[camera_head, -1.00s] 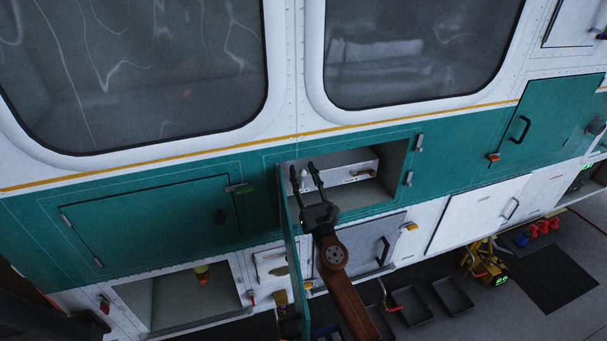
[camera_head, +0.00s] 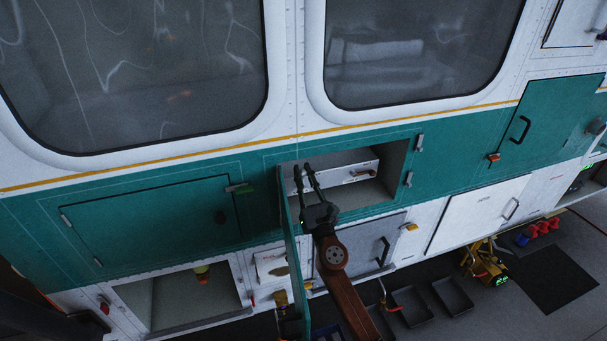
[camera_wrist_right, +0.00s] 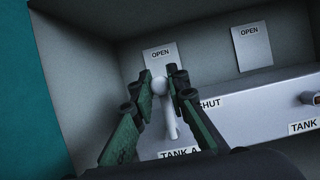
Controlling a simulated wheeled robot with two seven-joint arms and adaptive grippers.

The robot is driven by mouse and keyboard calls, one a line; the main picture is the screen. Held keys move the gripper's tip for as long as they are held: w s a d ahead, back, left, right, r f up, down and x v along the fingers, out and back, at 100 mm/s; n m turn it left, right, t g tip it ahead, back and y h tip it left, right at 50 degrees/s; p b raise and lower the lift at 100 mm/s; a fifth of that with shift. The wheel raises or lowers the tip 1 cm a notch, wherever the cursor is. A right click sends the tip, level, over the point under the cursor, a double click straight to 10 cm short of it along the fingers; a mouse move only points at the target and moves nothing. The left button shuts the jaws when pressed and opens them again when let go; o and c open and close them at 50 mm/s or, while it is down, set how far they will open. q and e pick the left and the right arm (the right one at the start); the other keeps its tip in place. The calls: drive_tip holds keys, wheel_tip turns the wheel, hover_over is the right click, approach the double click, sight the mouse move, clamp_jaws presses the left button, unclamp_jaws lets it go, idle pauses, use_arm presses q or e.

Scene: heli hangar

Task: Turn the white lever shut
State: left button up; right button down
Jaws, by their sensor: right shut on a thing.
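In the right wrist view the white lever (camera_wrist_right: 170,122) has a round knob at its upper end and stands between the two fingers of my right gripper (camera_wrist_right: 163,88). The fingers are shut on it, just below an OPEN plate (camera_wrist_right: 165,57). A SHUT label (camera_wrist_right: 210,103) is partly covered by the right finger, and a TANK A label lies below the lever. In the head view my right gripper (camera_head: 301,168) reaches into the open green compartment, and I cannot make out the lever there. My left gripper is not in view.
The pale box (camera_head: 345,170) in the compartment carries a second handle (camera_wrist_right: 311,98), with another OPEN plate (camera_wrist_right: 250,42) above it. The opened green door (camera_head: 291,250) stands close left of my right arm. Black trays (camera_head: 411,305) lie on the floor below.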

drive_tip(key=shift+m, duration=0.3)
drive_tip(key=shift+w+d+f+m+h+b, duration=0.15)
drive_tip(key=shift+d+m+h, duration=0.55)
drive_tip(key=shift+m, duration=0.9)
drive_tip(key=shift+w+d+f+m+h+b, duration=0.1)
drive_tip(key=shift+w+d+f+m+h, duration=0.25)
drive_tip(key=shift+m+h, duration=1)
drive_tip(key=shift+w+d+f+m+h+b, duration=0.1)
drive_tip(key=shift+d+m+h, duration=0.5)
drive_tip(key=shift+m, duration=1.25)
drive_tip(key=c, duration=1.8)
unclamp_jaws()
drive_tip(key=shift+c, duration=0.2)
